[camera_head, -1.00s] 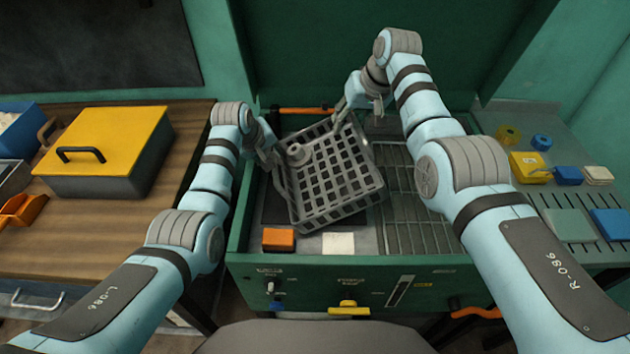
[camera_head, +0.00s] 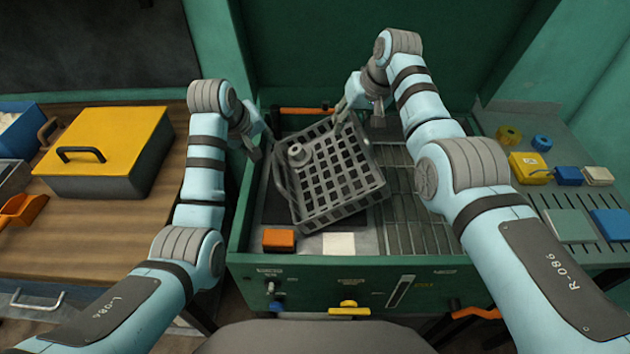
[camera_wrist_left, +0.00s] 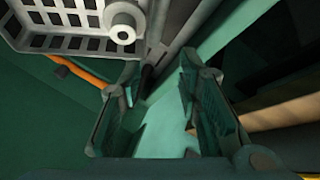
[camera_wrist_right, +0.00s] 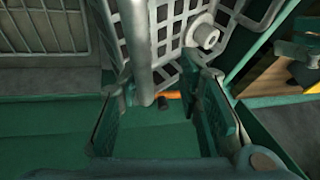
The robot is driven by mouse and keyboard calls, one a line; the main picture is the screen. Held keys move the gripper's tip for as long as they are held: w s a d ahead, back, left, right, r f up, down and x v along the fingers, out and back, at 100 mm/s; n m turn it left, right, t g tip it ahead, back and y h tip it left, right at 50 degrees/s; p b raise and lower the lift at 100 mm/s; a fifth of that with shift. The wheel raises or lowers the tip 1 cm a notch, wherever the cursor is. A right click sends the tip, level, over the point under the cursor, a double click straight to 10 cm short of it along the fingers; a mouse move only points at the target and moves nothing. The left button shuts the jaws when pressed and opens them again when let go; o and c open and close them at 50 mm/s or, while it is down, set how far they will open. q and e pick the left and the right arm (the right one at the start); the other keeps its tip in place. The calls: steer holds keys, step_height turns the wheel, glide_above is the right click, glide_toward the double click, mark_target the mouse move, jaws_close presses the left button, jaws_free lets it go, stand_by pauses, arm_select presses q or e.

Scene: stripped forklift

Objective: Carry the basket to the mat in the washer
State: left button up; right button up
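The grey basket (camera_head: 345,185) is inside the green washer (camera_head: 350,262), turned at an angle and seemingly tilted. It holds a round grey part with a hole (camera_head: 298,153). Part of a dark mat (camera_head: 275,207) shows beneath its left side; the rest is hidden, and I cannot tell whether the basket rests flat. My left gripper (camera_head: 262,143) is open and empty, just left of the basket, over the washer's left wall. My right gripper (camera_head: 360,108) is at the basket's far edge. In the right wrist view its fingers are apart, with a grey handle bar (camera_wrist_right: 136,45) between them.
A metal grate (camera_head: 410,215) fills the washer's right side. An orange block (camera_head: 279,240) and a white card (camera_head: 338,243) lie by its front wall. A yellow-lidded box (camera_head: 105,145) stands on the wooden bench at left. Small items cover the right-hand shelf.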

steer(key=o, duration=0.8)
steer(key=shift+c, duration=0.2)
steer(key=v, duration=1.2)
steer(key=shift+r, duration=0.1)
